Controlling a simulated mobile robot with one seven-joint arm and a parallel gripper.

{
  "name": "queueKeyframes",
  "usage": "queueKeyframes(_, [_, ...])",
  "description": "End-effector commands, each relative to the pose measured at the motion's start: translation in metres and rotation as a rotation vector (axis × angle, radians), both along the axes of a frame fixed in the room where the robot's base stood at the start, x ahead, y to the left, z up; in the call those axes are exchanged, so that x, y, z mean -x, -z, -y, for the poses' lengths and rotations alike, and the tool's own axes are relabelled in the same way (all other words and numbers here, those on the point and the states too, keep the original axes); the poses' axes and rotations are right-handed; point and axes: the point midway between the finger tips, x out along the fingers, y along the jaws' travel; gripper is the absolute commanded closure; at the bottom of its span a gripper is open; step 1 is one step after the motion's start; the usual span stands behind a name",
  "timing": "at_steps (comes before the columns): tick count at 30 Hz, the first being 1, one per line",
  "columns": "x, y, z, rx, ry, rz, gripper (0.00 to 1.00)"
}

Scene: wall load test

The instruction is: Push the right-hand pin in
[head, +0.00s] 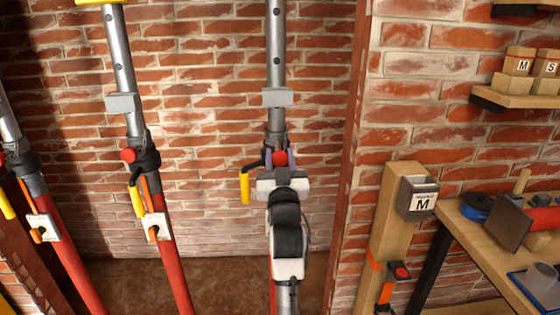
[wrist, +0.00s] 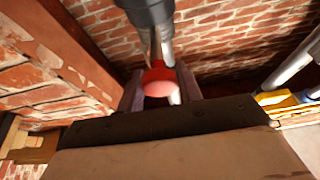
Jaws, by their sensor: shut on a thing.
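The right-hand prop is a grey steel tube (head: 276,60), upright against the brick wall. Its red pin (head: 280,157) sits at the collar, and its round red head (wrist: 158,88) fills the gap between my fingers in the wrist view. My gripper (head: 280,163) reaches up from below, with one finger on each side of the pin head, and is shut on it. A yellow handle (head: 245,187) hangs at the collar's left. My arm hides the lower part of this prop. How deep the pin sits cannot be told.
A middle prop (head: 123,70) with a red pin (head: 129,155) and a left prop (head: 9,120) stand to the left. A wooden post (head: 375,255) with a grey box marked M (head: 418,197) and a workbench (head: 490,255) with tools are at the right.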

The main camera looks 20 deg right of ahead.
Motion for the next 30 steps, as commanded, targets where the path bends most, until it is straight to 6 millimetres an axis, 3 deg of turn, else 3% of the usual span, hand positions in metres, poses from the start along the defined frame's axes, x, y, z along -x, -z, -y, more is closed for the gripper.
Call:
queueKeyframes(6, [-0.037,0.000,0.010,0.001,-0.002,0.001,1.00])
queueKeyframes(9, [-0.046,0.000,0.013,0.001,0.000,0.001,1.00])
queueKeyframes(19, [-0.050,-0.001,0.014,0.001,0.000,0.001,1.00])
queueKeyframes(20, [-0.050,-0.001,0.014,0.001,0.000,0.001,0.62])
queueKeyframes(21, [-0.050,-0.002,0.014,0.001,0.000,0.001,0.57])
queueKeyframes(24, [-0.050,-0.001,0.014,0.000,0.000,0.001,0.45])
queueKeyframes(30, [-0.049,-0.001,0.014,0.000,0.000,0.001,0.45])
